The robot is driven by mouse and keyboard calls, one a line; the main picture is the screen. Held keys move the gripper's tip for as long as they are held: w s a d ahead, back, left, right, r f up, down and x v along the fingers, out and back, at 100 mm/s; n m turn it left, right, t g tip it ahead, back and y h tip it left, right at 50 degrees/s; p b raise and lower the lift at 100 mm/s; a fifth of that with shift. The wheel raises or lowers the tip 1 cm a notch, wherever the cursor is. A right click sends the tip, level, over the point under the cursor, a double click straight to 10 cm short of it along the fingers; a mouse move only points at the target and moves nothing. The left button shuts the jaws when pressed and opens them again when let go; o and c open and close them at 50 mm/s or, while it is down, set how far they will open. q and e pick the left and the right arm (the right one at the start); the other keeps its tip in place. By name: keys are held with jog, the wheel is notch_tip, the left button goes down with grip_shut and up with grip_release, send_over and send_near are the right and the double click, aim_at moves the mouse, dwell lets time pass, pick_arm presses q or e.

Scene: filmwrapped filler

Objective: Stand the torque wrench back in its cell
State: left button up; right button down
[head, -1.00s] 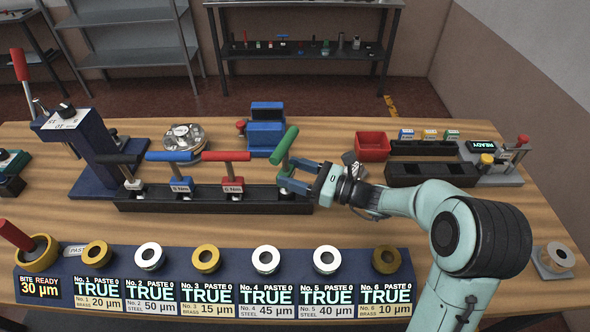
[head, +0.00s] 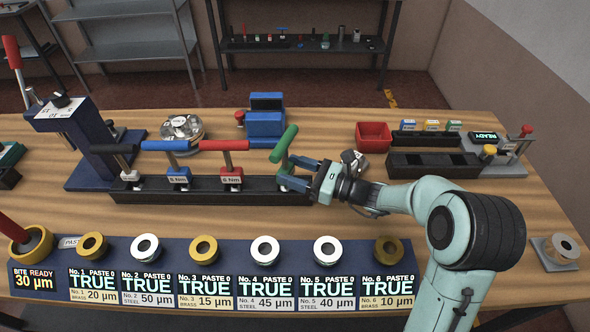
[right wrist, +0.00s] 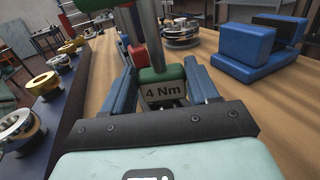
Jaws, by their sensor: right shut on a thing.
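The green torque wrench (head: 284,144), labelled 4 Nm, is held at the right end of the black rack (head: 262,197). My right gripper (head: 288,176) is shut on its green block, which shows between the blue fingers in the right wrist view (right wrist: 161,88). Its green handle is angled differently from the other wrenches' handles. The fingers hide its lower end, so I cannot tell whether it is in a cell. Blue (head: 166,146), red (head: 223,146) and black-handled (head: 111,148) wrenches stand in the rack. My left gripper is not in view.
A blue block-shaped device (head: 265,122) stands behind the rack. A red bin (head: 374,135) and an empty black tray (head: 430,166) are to the right. A blue strip with ring gauges and displays (head: 220,254) runs along the front. Bare wood lies between.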

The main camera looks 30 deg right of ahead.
jog(key=shift+f+b, duration=0.3)
jog(key=shift+f, duration=0.05)
jog(key=shift+c, duration=1)
grip_release()
jog(key=b+v, duration=0.1)
jog(key=v, duration=1.2)
jog(key=shift+s+d, duration=0.15)
